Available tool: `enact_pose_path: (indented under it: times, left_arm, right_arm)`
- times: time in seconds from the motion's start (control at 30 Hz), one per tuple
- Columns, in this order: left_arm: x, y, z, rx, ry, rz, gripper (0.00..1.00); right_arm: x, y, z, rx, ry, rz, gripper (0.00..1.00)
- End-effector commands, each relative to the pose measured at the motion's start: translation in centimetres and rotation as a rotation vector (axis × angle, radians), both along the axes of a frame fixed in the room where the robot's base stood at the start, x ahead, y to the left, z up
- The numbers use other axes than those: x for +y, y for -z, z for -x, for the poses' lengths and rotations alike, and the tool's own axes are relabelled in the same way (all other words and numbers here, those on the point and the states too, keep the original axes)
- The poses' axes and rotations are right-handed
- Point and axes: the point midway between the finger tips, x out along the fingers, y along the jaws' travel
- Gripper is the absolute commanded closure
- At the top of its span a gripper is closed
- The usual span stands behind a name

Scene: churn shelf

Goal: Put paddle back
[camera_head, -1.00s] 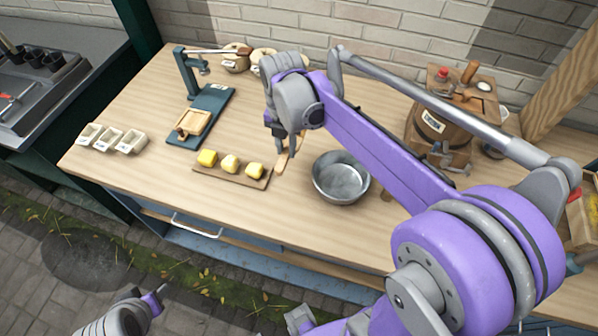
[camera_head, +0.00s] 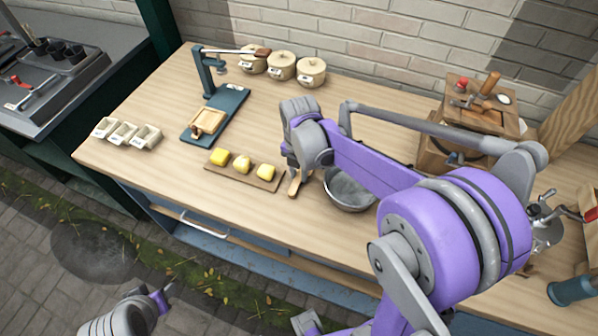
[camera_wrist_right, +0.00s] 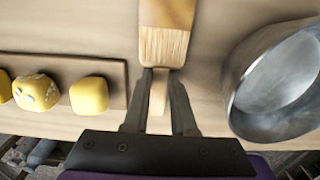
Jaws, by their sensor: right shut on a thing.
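The wooden paddle (camera_wrist_right: 166,45) has a pale, flat ridged part and points away from the fingers in the right wrist view. My right gripper (camera_wrist_right: 161,88) is shut on its narrow handle. In the head view, the right gripper (camera_head: 293,172) is between the butter board and the metal bowl, with a piece of the paddle (camera_head: 294,187) showing below it. I cannot tell whether the paddle touches the table. My left gripper (camera_head: 160,298) is low at the left, in front of the workbench; its jaws are too small to read.
The butter board (camera_head: 228,177) carries three yellow pieces. The metal bowl (camera_head: 350,190) is partly hidden by my right arm. A green press stand (camera_head: 222,112), small white moulds (camera_head: 122,134), lidded pots (camera_head: 282,68) and a wooden churn (camera_head: 435,158) stand around.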

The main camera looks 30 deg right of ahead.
Motion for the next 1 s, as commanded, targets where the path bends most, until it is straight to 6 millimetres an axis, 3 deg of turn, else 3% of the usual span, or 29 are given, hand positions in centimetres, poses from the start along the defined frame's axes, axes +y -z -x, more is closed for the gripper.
enact_pose_path:
  times: [0.1, 0.13, 0.3, 0.67, 0.77, 1.0]
  left_arm:
    - [0.0, 0.4, 0.1, 0.002, 0.000, 0.000, 0.50]
    - [0.0, 0.4, 0.1, 0.002, 0.000, 0.000, 0.50]
    - [0.0, 0.3, 0.1, 0.002, 0.000, 0.000, 0.50]
    - [0.0, -0.2, -0.1, -0.001, 0.000, 0.000, 0.50]
    - [0.0, -0.3, -0.1, -0.001, 0.000, 0.000, 0.50]
    - [0.0, -0.9, -0.3, -0.006, 0.000, 0.000, 0.50]
  right_arm:
    - [0.0, 0.4, 0.0, 0.001, 0.000, 0.001, 1.00]
    - [0.0, 0.4, 0.0, 0.000, 0.000, 0.000, 0.74]
    - [0.0, 0.3, 0.0, 0.000, 0.000, 0.000, 0.46]
    - [0.0, -0.3, 0.0, -0.001, 0.000, 0.000, 0.46]
    - [0.0, -1.6, 0.0, 0.000, 0.000, 0.000, 0.46]
    - [0.0, -6.8, 0.0, -0.001, 0.000, 0.000, 0.46]
